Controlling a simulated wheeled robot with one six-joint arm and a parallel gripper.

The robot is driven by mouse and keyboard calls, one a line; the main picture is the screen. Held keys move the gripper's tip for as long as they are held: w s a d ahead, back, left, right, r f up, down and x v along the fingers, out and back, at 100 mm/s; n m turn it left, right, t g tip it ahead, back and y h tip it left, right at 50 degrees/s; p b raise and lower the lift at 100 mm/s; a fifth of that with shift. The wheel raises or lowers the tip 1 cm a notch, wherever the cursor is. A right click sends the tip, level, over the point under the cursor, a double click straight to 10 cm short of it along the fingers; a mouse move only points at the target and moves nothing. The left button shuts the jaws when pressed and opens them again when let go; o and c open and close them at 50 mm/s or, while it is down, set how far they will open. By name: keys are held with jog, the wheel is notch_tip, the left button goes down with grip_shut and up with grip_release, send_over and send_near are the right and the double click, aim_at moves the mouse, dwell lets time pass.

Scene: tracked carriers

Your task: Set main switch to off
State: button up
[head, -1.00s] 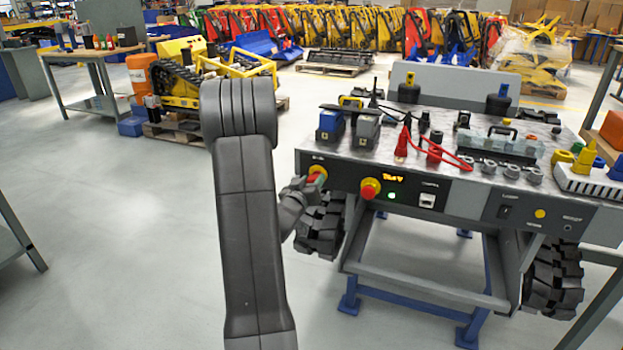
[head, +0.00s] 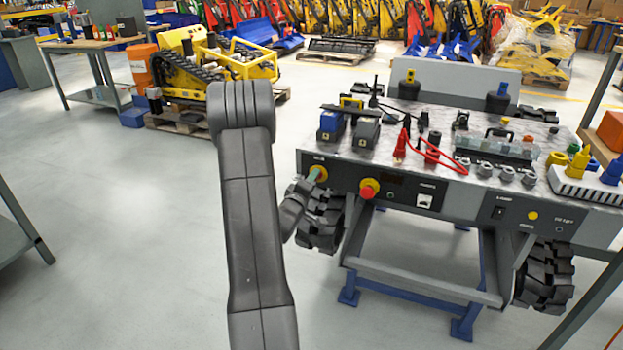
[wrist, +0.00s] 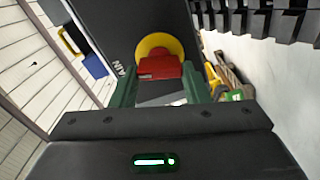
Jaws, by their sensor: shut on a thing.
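The main switch (head: 322,174) is at the left end of the carrier's dark front panel, a yellow round plate with a red handle. In the wrist view its red handle (wrist: 160,67) sits between the two green fingers of my gripper (wrist: 160,84), with the yellow plate behind. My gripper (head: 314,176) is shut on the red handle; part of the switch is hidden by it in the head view. The panel display (head: 392,180) is dark, and the small lamp below it looks unlit.
A red emergency button (head: 368,189) on a yellow base stands right of the switch. A black track (head: 321,220) is below the panel near my wrist. Batteries (head: 366,133) and red cables (head: 433,150) lie on top.

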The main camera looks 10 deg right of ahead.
jog(key=shift+n+p, duration=0.6)
jog(key=shift+n, duration=0.9)
jog(key=o, duration=1)
jog(key=v, duration=1.4)
jog(key=shift+w, duration=0.15)
jog(key=x, duration=1.3)
jog(key=shift+w+d, duration=0.25)
jog(key=shift+d, duration=0.05)
